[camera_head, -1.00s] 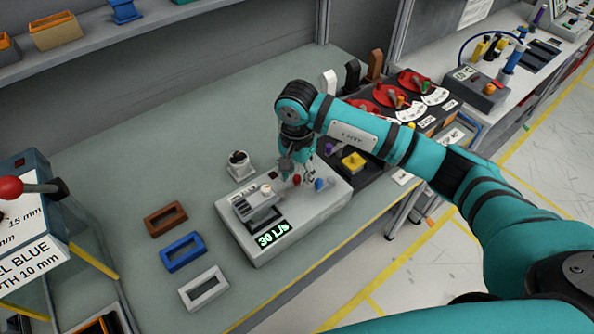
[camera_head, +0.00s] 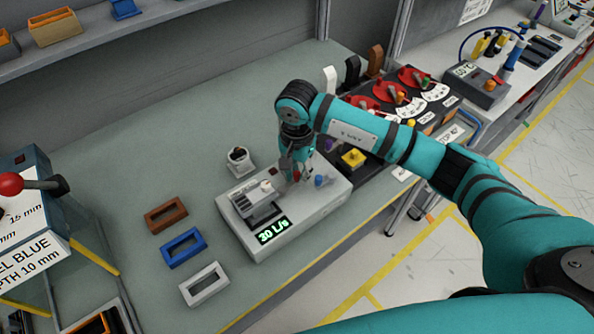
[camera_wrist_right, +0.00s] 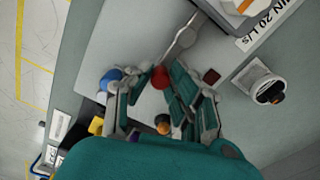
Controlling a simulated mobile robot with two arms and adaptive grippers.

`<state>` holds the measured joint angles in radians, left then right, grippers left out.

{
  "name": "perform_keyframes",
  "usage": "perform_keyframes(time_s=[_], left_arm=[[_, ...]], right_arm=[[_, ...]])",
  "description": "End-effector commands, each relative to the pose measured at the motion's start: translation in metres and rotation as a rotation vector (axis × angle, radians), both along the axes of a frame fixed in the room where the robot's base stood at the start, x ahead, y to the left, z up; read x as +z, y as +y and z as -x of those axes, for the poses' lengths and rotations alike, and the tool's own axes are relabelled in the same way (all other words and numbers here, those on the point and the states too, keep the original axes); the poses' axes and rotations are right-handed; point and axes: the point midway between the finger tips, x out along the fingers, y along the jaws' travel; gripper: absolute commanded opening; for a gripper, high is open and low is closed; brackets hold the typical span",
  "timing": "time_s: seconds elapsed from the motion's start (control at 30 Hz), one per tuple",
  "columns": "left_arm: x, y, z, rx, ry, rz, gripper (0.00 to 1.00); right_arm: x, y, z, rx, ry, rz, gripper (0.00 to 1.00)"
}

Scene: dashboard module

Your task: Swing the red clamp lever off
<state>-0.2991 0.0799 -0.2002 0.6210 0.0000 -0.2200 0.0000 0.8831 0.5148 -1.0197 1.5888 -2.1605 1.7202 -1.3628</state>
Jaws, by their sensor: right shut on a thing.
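The red clamp lever's ball knob (camera_wrist_right: 160,78) sits between the fingertips of my right gripper (camera_wrist_right: 158,82) in the wrist view. A grey lever arm (camera_wrist_right: 180,42) runs away from the knob toward the top. In the head view my right gripper (camera_head: 296,176) points down over the right part of the grey module (camera_head: 317,205), and its fingers mostly hide the red knob. It is shut on the knob. The module bears a grey block (camera_head: 258,205) and a green display (camera_head: 273,231) reading 30 L/s. My left gripper is not in view.
A blue knob (camera_head: 320,181) stands just right of the gripper. A white cup (camera_head: 239,161) stands behind the module. Brown (camera_head: 165,215), blue (camera_head: 183,247) and white (camera_head: 204,284) frames lie to its left. Panels with red dials (camera_head: 362,104) stand behind my right arm.

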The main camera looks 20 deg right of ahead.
Motion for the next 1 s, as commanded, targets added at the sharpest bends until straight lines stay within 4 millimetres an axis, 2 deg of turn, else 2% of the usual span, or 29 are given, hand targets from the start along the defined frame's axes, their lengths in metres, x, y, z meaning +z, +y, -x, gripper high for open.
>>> perform_keyframes(time_s=[0.37, 1.0], left_arm=[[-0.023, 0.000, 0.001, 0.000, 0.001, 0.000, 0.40], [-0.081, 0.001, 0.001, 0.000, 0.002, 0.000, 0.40]], right_arm=[[-0.003, -0.003, 0.007, -0.182, -0.003, 0.000, 0.00], [-0.003, 0.002, 0.035, -0.779, -0.004, -0.001, 0.00]])
